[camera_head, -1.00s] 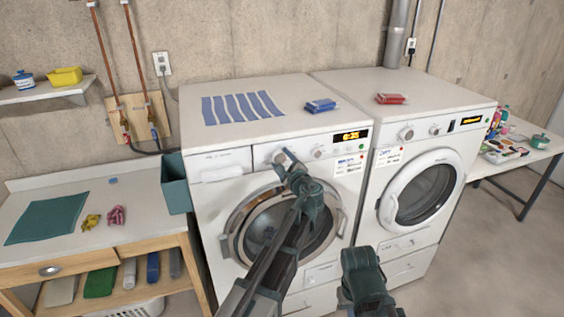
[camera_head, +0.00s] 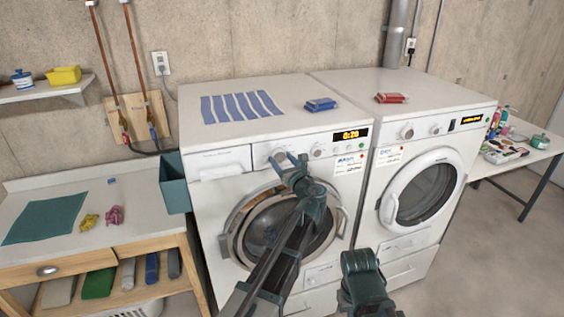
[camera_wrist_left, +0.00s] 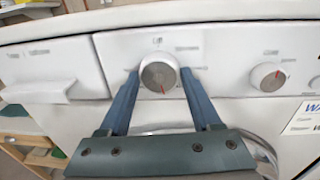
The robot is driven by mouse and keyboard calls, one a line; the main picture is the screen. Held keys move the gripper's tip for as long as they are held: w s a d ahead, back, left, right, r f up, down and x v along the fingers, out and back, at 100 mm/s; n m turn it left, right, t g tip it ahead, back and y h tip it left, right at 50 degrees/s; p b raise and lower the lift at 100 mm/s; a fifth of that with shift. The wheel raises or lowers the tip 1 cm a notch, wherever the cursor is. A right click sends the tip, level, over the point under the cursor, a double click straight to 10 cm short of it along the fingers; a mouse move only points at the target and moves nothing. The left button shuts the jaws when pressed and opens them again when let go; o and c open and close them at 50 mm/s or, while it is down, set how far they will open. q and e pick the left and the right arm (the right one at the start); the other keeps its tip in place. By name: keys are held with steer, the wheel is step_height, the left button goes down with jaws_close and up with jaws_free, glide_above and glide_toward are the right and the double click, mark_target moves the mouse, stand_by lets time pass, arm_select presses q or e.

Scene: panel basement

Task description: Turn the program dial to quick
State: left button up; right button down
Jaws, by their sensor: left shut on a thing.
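The program dial (camera_wrist_left: 158,75) is a round silver-white knob on the left washer's front panel, its red mark pointing down in the left wrist view. Printed labels around it are too blurred to read. My left gripper (camera_wrist_left: 159,76) has its two blue-grey fingers on either side of the dial and is shut on it. In the head view, my left gripper (camera_head: 290,160) is at the washer's panel and partly hides the dial. The washer display (camera_head: 351,135) is lit and seems to read 0:20. My right arm (camera_head: 362,278) shows at the bottom; its fingers are not visible.
A smaller knob (camera_wrist_left: 267,77) sits right of the dial. The round washer door (camera_head: 262,232) is below my left arm. A dryer (camera_head: 432,165) stands to the right.

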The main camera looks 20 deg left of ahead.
arm_select(q)
steer(key=shift+s+f+m, duration=0.1)
steer(key=shift+m, duration=0.9)
steer(key=o, duration=1.4)
